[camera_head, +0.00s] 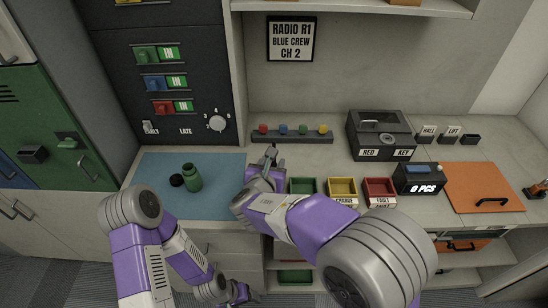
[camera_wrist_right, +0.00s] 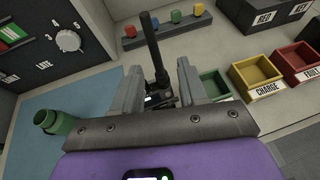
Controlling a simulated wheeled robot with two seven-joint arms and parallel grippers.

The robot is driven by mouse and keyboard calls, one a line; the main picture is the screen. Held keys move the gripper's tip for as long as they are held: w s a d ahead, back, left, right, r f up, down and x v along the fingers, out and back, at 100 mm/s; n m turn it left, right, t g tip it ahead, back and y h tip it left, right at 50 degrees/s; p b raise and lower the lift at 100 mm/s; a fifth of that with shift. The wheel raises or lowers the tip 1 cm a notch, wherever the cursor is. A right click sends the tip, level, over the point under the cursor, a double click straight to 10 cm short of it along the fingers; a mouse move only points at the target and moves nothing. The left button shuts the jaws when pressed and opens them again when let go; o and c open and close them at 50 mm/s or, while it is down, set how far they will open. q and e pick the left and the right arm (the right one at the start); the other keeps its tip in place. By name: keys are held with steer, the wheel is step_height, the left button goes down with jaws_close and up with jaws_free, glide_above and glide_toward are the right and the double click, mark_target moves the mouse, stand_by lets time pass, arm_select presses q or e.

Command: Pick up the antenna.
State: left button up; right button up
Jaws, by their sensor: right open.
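The antenna (camera_wrist_right: 151,42) is a black upright rod, seen in the right wrist view rising from a small dark body (camera_wrist_right: 158,97). My right gripper (camera_wrist_right: 157,80) is open, with one finger on each side of the rod's lower part and a gap on both sides. In the head view the antenna (camera_head: 274,152) shows as a small dark rod just beyond my right gripper (camera_head: 265,170), which hides its lower part. My left gripper (camera_head: 239,293) is low at the bottom of the head view, below the counter's front edge; its jaws are too small to read.
Behind the antenna lies a bar with coloured knobs (camera_head: 292,136). Green (camera_head: 302,185), yellow (camera_head: 343,186) and red (camera_head: 379,187) bins stand to the right.

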mark_target(274, 164)
steer(key=x, duration=0.4)
steer(key=shift+w+a+f, duration=0.1)
steer(key=shift+w+f, duration=0.1)
steer(key=shift+w, duration=0.15)
jaws_close()
